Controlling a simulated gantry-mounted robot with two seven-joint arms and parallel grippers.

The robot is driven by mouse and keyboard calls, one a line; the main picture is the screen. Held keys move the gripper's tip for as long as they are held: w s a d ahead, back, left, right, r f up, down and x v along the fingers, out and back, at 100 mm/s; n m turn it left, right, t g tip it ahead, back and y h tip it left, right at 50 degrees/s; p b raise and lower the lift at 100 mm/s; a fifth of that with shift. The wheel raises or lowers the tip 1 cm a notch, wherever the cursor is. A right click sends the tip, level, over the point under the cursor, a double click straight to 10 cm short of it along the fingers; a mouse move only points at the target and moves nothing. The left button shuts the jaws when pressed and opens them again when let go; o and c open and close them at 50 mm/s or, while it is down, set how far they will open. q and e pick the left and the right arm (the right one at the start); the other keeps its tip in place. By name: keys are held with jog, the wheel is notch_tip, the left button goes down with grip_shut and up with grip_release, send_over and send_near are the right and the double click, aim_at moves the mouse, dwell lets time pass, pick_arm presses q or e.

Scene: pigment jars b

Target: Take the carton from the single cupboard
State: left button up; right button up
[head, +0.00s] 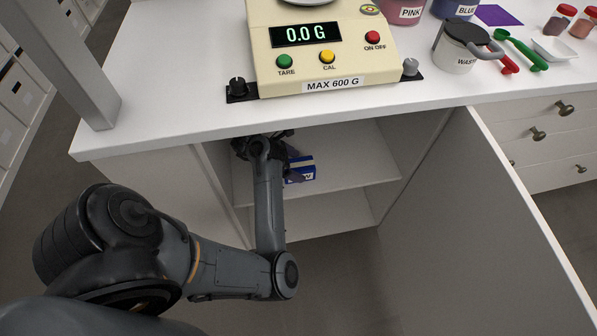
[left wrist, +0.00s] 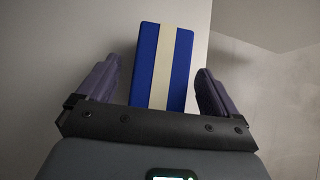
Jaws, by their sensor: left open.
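The carton (left wrist: 148,68) is blue with a pale stripe down its face. In the left wrist view it stands between the two spread fingers of my left gripper (left wrist: 157,88), with a gap on each side. In the head view the carton (head: 301,171) sits on the upper shelf (head: 345,165) of the open cupboard, partly hidden by my left gripper (head: 285,155). My left arm reaches into the cupboard under the worktop. My left gripper is open. My right gripper is in neither view.
The cupboard door (head: 470,225) stands open on the right. The worktop (head: 180,75) overhangs the cupboard and carries a scale (head: 325,70), a waste pot (head: 455,55) and colour jars. Drawers (head: 550,135) are at the right. A grey post (head: 75,60) stands at the left.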

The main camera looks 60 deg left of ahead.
aim_at(298, 165)
pick_arm(q)
jog(key=b+x, duration=0.1)
jog(key=x, duration=0.1)
jog(key=shift+w+d+f+b, duration=0.15)
jog(key=shift+w+f+b, duration=0.1)
jog(key=shift+f+b, duration=0.05)
jog(key=shift+w+d+f+b, duration=0.1)
jog(key=shift+w+f+b, duration=0.2)
jog(key=shift+w, duration=0.15)
jog(key=shift+r, duration=0.1)
jog(key=shift+c, duration=0.4)
jog(key=c, duration=1)
jog(key=shift+r, duration=0.15)
